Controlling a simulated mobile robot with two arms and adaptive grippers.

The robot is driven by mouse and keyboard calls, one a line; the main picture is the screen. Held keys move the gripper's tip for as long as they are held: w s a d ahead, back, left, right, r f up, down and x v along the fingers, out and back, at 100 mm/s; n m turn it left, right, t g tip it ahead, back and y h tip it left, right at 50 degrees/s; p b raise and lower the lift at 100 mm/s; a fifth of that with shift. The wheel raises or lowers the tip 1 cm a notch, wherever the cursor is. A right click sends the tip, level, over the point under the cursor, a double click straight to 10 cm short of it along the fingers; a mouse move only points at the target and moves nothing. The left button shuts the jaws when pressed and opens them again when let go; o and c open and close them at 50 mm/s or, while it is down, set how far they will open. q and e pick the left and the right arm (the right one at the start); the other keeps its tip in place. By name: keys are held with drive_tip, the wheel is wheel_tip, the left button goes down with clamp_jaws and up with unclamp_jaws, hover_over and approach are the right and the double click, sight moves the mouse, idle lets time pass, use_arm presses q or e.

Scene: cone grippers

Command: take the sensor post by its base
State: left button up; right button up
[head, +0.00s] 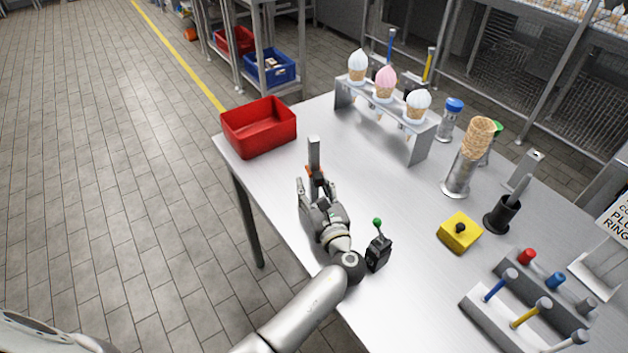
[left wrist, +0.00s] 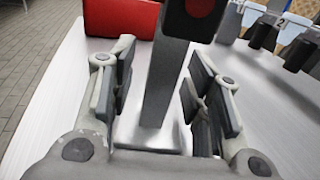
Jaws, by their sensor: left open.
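The sensor post (head: 314,152) is a grey upright post near the left side of the steel table, with an orange-red part partway up. In the left wrist view the post (left wrist: 167,80) rises between my fingers, with a red disc on a dark part near the top. My left gripper (head: 316,188) is open, with one finger on each side of the post; its open jaws also fill the left wrist view (left wrist: 160,65). I see gaps beside the post. My right gripper is not in view.
A red bin (head: 259,128) stands at the table's left corner. A rack of ice cream cones (head: 385,95) is at the back. A black joystick box (head: 378,253) sits close beside my wrist. A yellow button box (head: 460,232) is to the right. The table middle is clear.

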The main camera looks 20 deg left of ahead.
use_arm(q)
clamp_jaws()
drive_tip(key=shift+r, duration=0.1)
drive_tip(key=shift+r, duration=0.1)
